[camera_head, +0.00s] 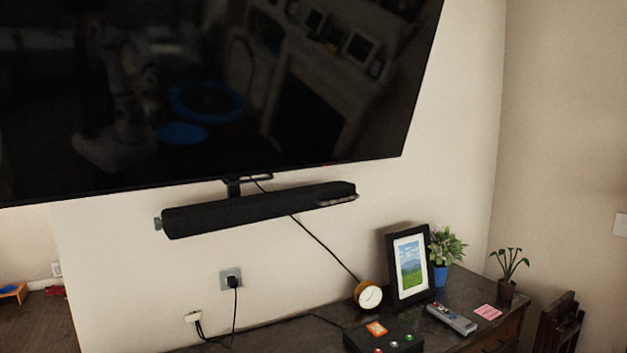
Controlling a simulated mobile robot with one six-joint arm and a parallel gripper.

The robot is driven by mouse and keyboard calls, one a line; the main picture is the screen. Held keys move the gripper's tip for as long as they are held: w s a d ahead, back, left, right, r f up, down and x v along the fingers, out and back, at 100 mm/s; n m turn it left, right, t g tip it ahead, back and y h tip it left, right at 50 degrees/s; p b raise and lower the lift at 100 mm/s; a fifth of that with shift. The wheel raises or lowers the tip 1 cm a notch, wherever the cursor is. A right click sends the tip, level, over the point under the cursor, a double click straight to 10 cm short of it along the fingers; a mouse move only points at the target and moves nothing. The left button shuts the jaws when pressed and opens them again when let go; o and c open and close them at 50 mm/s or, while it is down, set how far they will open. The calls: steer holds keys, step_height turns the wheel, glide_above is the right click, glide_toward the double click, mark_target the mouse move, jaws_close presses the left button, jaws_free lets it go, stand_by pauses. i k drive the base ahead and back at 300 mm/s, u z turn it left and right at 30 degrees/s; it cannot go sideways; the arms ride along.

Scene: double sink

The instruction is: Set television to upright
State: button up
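A large black television (210,90) fills the upper left of the head view, in front of the cream wall. Its lower edge slopes slightly up to the right and its right edge leans outward toward the top. Its top and left parts are outside the frame. The dark screen reflects a room with blue round shapes and a pale robot-like form. A short black bracket (234,188) shows under its lower edge. My gripper is not in view.
A black soundbar (258,208) is below the television. A dark cabinet (462,281) at lower right bears a picture frame (410,264), round clock (368,295), potted plants (446,247), remote (451,318) and black box (383,338). Cables hang on the wall. A dark chair (558,325) stands at right.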

mark_target(98, 97)
steer(key=z, duration=0.1)
steer(key=i, duration=1)
steer(key=z, duration=0.05)
